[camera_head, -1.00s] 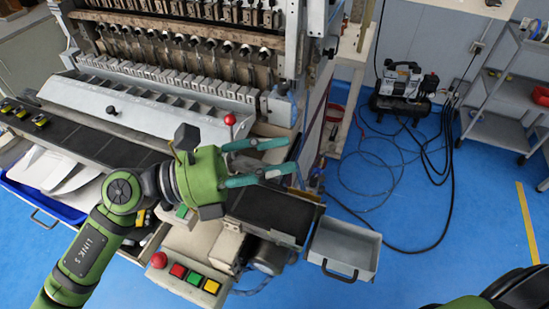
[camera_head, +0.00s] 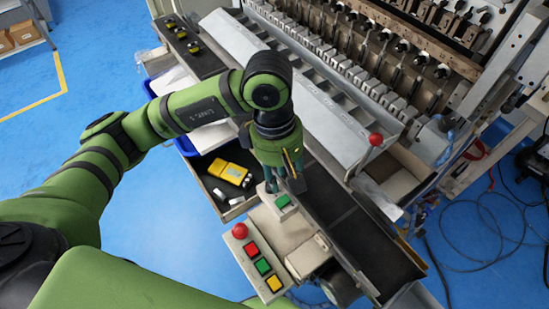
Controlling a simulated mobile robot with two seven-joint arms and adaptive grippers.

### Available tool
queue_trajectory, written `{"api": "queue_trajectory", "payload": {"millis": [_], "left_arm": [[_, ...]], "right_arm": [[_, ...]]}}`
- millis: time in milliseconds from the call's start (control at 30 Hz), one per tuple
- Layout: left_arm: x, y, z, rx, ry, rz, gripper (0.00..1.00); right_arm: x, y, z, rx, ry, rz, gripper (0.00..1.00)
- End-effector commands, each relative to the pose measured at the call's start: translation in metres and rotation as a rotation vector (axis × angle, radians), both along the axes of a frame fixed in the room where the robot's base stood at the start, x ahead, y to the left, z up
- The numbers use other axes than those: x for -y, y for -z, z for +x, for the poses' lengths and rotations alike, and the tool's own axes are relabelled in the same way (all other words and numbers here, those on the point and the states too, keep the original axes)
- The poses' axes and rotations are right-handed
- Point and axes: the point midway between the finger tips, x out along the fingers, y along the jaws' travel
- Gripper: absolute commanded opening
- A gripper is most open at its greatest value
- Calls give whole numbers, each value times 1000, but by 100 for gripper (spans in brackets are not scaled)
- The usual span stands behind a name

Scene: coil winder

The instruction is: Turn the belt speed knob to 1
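My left gripper (camera_head: 277,185) points down over a small control box with a green button (camera_head: 283,201), beside the black conveyor belt (camera_head: 345,215). The teal fingers are partly hidden by the gripper body, and I cannot tell how far apart they are. The belt speed knob cannot be made out; the gripper covers part of the small box. My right gripper is not in view.
A button panel (camera_head: 243,252) with a red mushroom button (camera_head: 239,230) and red, green and yellow buttons stands just below the gripper. A drawer with a yellow device (camera_head: 229,172) is to the left. The coil winder (camera_head: 400,60) rises behind; a red-ball lever (camera_head: 375,140) stands to the right.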

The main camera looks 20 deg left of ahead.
Motion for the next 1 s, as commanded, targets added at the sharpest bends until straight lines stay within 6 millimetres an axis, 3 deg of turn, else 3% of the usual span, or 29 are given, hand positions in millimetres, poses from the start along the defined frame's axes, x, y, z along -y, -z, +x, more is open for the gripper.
{"api": "queue_trajectory", "payload": {"millis": [33,133,267,467,700,1000], "left_arm": [[-13,-3,5,27,2,61,35],[-28,-3,10,51,2,132,35],[-31,7,10,52,0,147,35],[-31,38,9,48,1,145,35],[-30,63,10,52,0,143,35],[-30,67,10,54,2,141,35]], "right_arm": [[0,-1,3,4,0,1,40],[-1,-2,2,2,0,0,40],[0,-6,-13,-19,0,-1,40],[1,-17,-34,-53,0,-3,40],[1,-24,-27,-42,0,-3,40],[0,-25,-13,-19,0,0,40]]}}
